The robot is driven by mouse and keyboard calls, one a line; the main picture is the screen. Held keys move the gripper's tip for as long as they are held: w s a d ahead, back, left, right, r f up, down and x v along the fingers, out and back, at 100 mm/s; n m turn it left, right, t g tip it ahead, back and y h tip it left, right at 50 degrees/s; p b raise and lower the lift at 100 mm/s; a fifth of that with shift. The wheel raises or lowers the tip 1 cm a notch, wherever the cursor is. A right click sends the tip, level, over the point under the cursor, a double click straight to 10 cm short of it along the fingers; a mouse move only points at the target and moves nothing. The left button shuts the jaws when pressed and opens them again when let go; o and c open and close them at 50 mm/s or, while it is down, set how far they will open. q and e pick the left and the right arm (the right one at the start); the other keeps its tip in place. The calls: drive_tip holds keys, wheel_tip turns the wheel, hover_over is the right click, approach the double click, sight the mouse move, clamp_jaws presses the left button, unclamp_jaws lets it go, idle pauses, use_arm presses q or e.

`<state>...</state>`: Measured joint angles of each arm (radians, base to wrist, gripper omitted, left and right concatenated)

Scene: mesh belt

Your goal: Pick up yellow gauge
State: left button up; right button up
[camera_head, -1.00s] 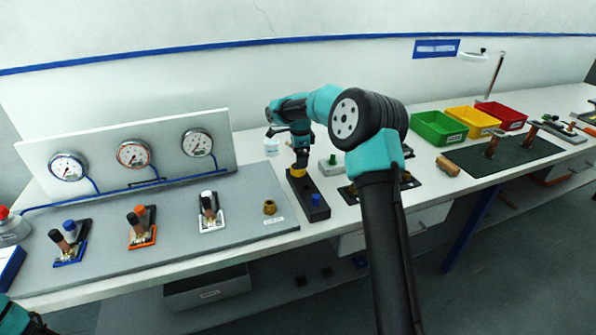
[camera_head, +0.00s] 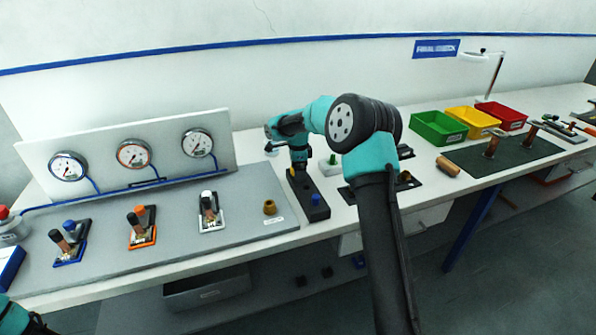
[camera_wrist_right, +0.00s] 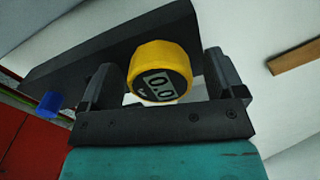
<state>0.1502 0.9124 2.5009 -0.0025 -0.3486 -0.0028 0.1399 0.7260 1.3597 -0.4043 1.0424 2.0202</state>
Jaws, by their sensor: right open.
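The yellow gauge (camera_wrist_right: 160,75) is a round yellow body with a dark face and a "0.0" display. It stands at the black block (camera_wrist_right: 85,65) and lies between the two fingers of my right gripper (camera_wrist_right: 163,62). The fingers are apart, one on each side, with a visible gap on the left; whether the right finger touches is unclear. In the head view my right gripper (camera_head: 298,164) is down at the far end of the black block (camera_head: 310,204) and hides most of the gauge. My left gripper is out of the head view; only part of my left arm shows at the lower left corner.
A brass fitting (camera_head: 269,207) is on the grey panel to the left. A white block with a green knob (camera_head: 331,164) stands just right. Green (camera_head: 437,128), yellow and red bins are further right.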

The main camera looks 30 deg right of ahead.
drive_tip(key=c, duration=1.1)
drive_tip(key=shift+r, duration=0.1)
drive_tip(key=shift+r, duration=1.6)
drive_tip(key=shift+s+a+r, duration=0.15)
drive_tip(key=s+a, duration=0.2)
drive_tip(key=s, duration=0.2)
drive_tip(key=s+a+r, duration=0.1)
drive_tip(key=s+a, duration=0.2)
drive_tip(key=s, duration=0.2)
drive_tip(key=s+a, duration=0.3)
drive_tip(key=s, duration=0.1)
drive_tip(key=shift+s+r, duration=0.15)
drive_tip(key=shift+a+r, duration=0.1)
